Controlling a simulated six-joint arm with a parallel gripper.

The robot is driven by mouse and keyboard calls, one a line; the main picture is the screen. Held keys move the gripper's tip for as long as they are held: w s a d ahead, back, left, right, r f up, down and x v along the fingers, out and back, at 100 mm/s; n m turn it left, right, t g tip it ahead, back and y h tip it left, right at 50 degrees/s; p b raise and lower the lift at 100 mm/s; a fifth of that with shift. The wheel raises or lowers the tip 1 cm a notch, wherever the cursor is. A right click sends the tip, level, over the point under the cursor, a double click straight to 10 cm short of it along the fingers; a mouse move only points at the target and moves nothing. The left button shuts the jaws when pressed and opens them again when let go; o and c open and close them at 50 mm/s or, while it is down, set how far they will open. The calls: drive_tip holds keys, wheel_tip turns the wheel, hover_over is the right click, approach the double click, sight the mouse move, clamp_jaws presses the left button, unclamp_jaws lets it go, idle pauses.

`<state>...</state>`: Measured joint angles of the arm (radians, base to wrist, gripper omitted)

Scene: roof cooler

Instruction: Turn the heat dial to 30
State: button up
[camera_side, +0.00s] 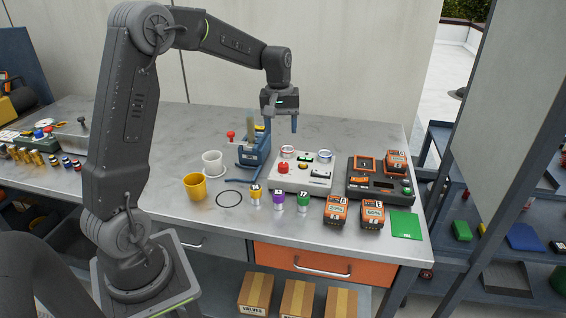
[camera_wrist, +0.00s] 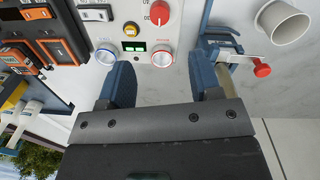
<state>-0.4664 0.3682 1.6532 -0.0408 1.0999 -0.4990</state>
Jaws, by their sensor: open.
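A white control box (camera_side: 304,181) sits on the grey bench in the side view. A red knob (camera_side: 284,168), which looks like the heat dial, is on its left part. The knob also shows at the top edge of the wrist view (camera_wrist: 160,13), with a white pointer and small marks around it. I cannot read its setting. My gripper (camera_side: 281,119) is open and empty, raised above the back of the box and apart from the knob. In the wrist view the spread fingers (camera_wrist: 163,84) are below the box's two ringed ports.
The box also has a yellow button (camera_wrist: 130,30) and a lit green display (camera_wrist: 134,47). A blue holder (camera_side: 254,150) with upright tools stands left of the box. A dark charger (camera_side: 372,184) with an orange battery stands right. Colored capped bottles (camera_side: 279,199) stand in front.

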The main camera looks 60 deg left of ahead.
sight(283, 164)
drive_tip(key=f, duration=1.1)
drive_tip(key=shift+w+d+f, duration=0.2)
drive_tip(key=shift+f, duration=0.2)
drive_tip(key=c, duration=0.9)
drive_tip(key=shift+c, duration=0.2)
drive_tip(key=shift+m, duration=0.4)
drive_tip(key=m, duration=0.5)
drive_tip(key=shift+m, duration=0.3)
drive_tip(key=m, duration=0.5)
drive_tip(key=shift+m, duration=0.3)
